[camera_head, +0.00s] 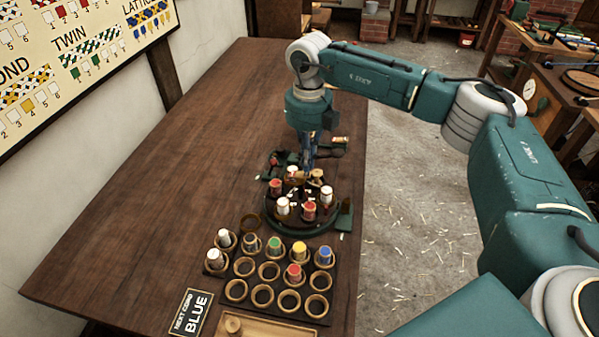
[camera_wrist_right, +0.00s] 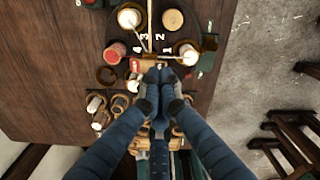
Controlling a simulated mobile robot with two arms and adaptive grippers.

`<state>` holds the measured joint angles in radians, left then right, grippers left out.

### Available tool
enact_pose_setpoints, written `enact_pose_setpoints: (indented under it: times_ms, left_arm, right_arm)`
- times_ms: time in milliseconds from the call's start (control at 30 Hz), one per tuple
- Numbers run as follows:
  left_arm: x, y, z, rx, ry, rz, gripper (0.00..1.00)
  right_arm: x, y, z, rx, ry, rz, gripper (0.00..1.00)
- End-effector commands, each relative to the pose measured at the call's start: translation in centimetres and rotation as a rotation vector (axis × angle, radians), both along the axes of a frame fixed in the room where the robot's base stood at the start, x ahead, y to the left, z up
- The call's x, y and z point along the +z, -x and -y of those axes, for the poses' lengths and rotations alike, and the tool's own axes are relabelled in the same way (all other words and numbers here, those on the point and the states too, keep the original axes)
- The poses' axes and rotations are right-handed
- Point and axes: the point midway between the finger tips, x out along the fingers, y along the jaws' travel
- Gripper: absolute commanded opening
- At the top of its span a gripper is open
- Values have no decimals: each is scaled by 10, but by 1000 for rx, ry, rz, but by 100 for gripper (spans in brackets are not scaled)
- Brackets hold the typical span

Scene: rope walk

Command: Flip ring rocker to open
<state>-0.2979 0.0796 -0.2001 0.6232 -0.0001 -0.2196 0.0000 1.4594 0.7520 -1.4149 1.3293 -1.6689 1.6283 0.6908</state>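The round braiding stand (camera_head: 290,228) has a green rim and a dark numbered disc (camera_wrist_right: 153,20). Several red-capped and white-capped bobbins stand around it. My right gripper (camera_head: 304,172) points down over the middle of the stand. In the right wrist view its fingertips (camera_wrist_right: 159,74) are drawn together at a small tan piece (camera_wrist_right: 148,64), with a red-and-white mark (camera_wrist_right: 134,66) just left of them. I cannot tell whether they touch it. I cannot make out the ring rocker for sure; the fingers and bobbins cover part of this area. My left gripper is not in view.
A bobbin rack (camera_head: 265,297) with round cups stands in front of the stand, several cups holding coloured bobbins. A sign reading BLUE (camera_head: 193,313) and a wooden tray (camera_head: 262,328) are near it. The left part of the table (camera_head: 150,200) is clear.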

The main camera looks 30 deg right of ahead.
Motion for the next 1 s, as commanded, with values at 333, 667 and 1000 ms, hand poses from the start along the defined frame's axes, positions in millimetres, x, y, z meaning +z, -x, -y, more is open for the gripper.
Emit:
enact_pose_setpoints:
  times_ms: [333,667,1000]
  left_arm:
    - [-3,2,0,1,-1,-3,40]
    - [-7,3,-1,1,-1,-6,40]
    - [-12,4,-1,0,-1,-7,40]
  right_arm:
    - [-5,0,0,0,0,0,0]
    - [-11,0,0,0,0,0,0]
    - [-18,0,0,0,0,-1,0]
